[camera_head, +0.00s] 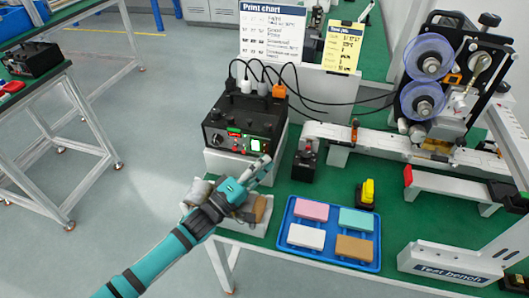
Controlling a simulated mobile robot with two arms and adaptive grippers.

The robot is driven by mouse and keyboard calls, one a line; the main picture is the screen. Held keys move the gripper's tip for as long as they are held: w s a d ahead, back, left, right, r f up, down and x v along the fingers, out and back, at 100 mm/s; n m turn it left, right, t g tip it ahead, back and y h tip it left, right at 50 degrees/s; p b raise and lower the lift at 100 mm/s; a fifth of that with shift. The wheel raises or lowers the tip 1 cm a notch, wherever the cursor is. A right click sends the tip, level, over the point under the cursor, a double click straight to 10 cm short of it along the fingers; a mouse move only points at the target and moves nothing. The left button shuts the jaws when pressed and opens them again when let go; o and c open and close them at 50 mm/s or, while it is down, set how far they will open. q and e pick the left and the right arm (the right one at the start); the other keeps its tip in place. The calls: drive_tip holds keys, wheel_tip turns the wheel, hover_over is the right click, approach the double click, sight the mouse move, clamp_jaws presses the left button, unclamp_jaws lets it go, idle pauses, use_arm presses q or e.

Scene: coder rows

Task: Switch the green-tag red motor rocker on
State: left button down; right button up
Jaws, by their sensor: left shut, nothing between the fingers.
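A black controller box (243,128) stands on a light base on the green bench. Its front panel carries a small red rocker (235,131) with green close by, and a lit green-and-white display (255,145). Tag details and the rocker's position are too small to tell. My left gripper (265,161), on a teal arm from the lower left, is shut and empty. It appears in front of the box's lower right, below the display. I cannot tell whether it touches the box. My right gripper is not in view.
Cables and an orange plug (279,91) sit behind the box. A small black device with a red top (305,160) stands to its right. A blue tray (330,261) with coloured blocks lies in front. A reel machine (440,85) fills the right back.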

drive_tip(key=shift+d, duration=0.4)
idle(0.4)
use_arm(q)
drive_tip(key=shift+w, duration=0.1)
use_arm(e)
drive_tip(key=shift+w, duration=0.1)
use_arm(q)
drive_tip(key=shift+w+d+f, duration=0.1)
drive_tip(key=shift+w, duration=0.2)
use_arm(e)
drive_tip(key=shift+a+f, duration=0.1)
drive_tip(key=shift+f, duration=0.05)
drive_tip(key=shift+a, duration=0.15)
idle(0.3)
use_arm(q)
drive_tip(key=shift+w+d+b, duration=0.1)
drive_tip(key=shift+w+b, duration=0.2)
drive_tip(key=shift+b, duration=0.2)
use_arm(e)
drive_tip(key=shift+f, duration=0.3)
use_arm(q)
drive_tip(key=shift+s+f, duration=0.1)
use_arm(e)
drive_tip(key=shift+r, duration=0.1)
